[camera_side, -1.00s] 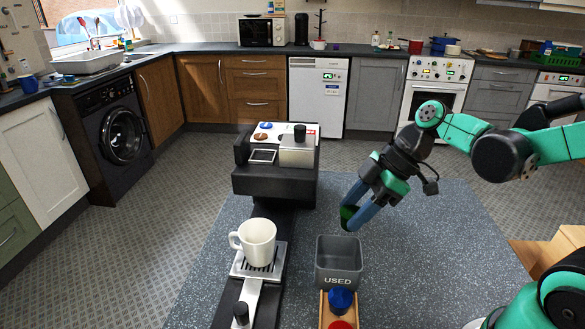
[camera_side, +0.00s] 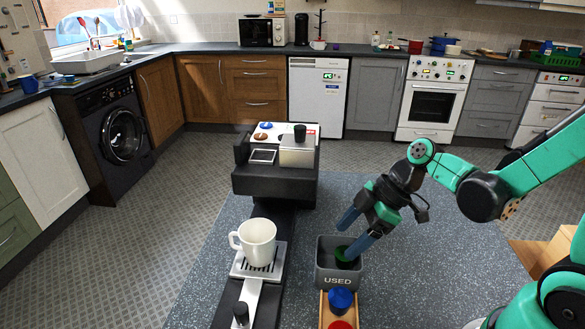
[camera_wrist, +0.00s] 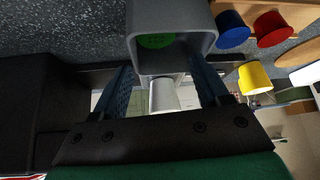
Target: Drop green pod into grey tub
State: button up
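The grey tub (camera_side: 338,281), marked USED, stands on the speckled worktop to the right of the coffee machine. The green pod (camera_side: 344,257) is inside the tub in the side view. The wrist view shows the green pod (camera_wrist: 156,41) down in the tub (camera_wrist: 203,18), apart from the fingers. My gripper (camera_side: 352,238) is over the tub, its blue fingers spread open and pointing down and left. In the wrist view my gripper (camera_wrist: 165,85) has a wide gap with nothing held between the fingers.
A white mug (camera_side: 257,243) stands on the coffee machine's drip grate (camera_side: 242,268). A wooden rack holds a blue pod (camera_side: 341,299) and a red pod (camera_side: 340,325) just in front of the tub. The worktop right of the tub is clear.

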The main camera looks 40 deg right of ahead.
jog(key=shift+o, duration=0.4)
jog(key=shift+r, duration=0.1)
jog(key=shift+v, duration=2.7)
